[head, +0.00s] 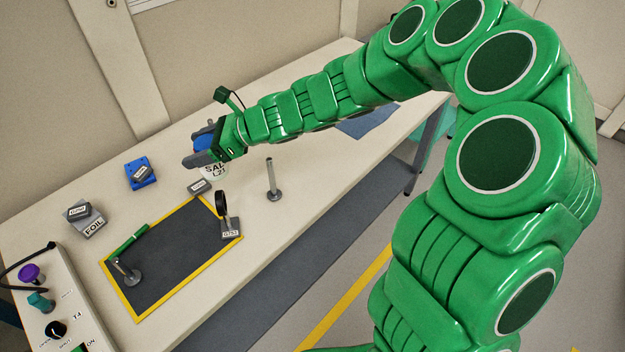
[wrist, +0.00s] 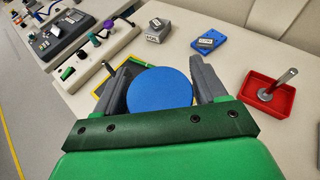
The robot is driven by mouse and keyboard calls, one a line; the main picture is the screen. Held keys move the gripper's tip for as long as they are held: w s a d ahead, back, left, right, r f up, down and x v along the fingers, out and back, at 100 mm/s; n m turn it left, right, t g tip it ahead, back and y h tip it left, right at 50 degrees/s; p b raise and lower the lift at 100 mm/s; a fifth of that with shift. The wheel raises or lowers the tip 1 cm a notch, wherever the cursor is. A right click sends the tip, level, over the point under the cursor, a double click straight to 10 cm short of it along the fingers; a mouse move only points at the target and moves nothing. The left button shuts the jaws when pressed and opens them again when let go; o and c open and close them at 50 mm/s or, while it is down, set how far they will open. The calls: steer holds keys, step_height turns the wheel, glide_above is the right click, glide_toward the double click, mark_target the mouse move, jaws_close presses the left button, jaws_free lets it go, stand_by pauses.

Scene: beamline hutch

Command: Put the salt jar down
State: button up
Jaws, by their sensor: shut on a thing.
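The salt jar is white with a blue lid and a partly hidden "SAL" label (head: 214,170). My gripper (head: 200,146) is shut on it, with one grey finger on each side. In the wrist view the round blue lid (wrist: 160,88) sits between the two fingers of my gripper (wrist: 162,84). The jar looks upright over the pale bench (head: 75,285). I cannot tell whether its base touches the bench, and the fingers hide much of its body.
A small grey block (head: 199,187) and a bare post (head: 271,185) stand near the jar.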

steer(key=d+m+t, duration=0.3)
steer(key=d, duration=2.3)
steer(key=shift+w+a+f, duration=0.5)
steer(key=shift+w+f, duration=1.7)
steer(key=shift+f, duration=0.8)
steer(key=shift+w+a+f, duration=0.5)
steer(key=shift+w+f, duration=1.75)
steer(key=shift+f, duration=0.8)
steer(key=shift+w+a+f, duration=0.5)
steer(key=shift+w+f, duration=1.7)
steer(key=shift+f, duration=0.8)
steer(key=shift+f+h, duration=0.15)
steer(key=shift+h, duration=0.15)
steer(key=o, duration=1.3)
